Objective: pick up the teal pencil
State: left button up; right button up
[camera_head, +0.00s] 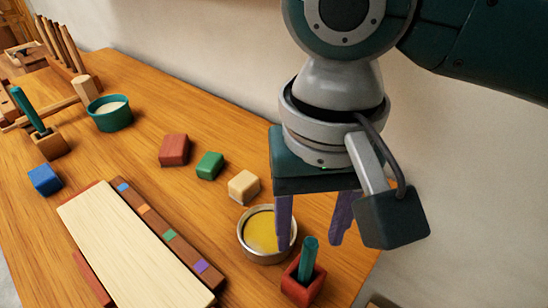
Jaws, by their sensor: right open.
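A short, thick teal stick, which looks like the teal pencil (307,258), stands upright in a small red holder (300,288) near the table's right front edge. My right gripper (311,243) points down with its purple fingers apart and empty. In the picture, the top of the teal stick shows between and just below the fingertips; whether they are level with it in depth I cannot tell. Another teal stick (27,108) leans in a brown wooden block (50,144) at the far left. My left gripper is not in view.
A round tin with yellow contents (242,238) sits directly left of the red holder. Red (174,149), green (210,165) and cream (243,186) blocks lie behind it. A pale board (130,245) fills the front left. A wall (440,190) rises at the right.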

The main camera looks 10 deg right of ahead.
aim_at(308, 257)
notch_tip(308, 257, down, 6)
jog(key=shift+d+r, duration=0.1)
grip_shut()
dwell(0.5)
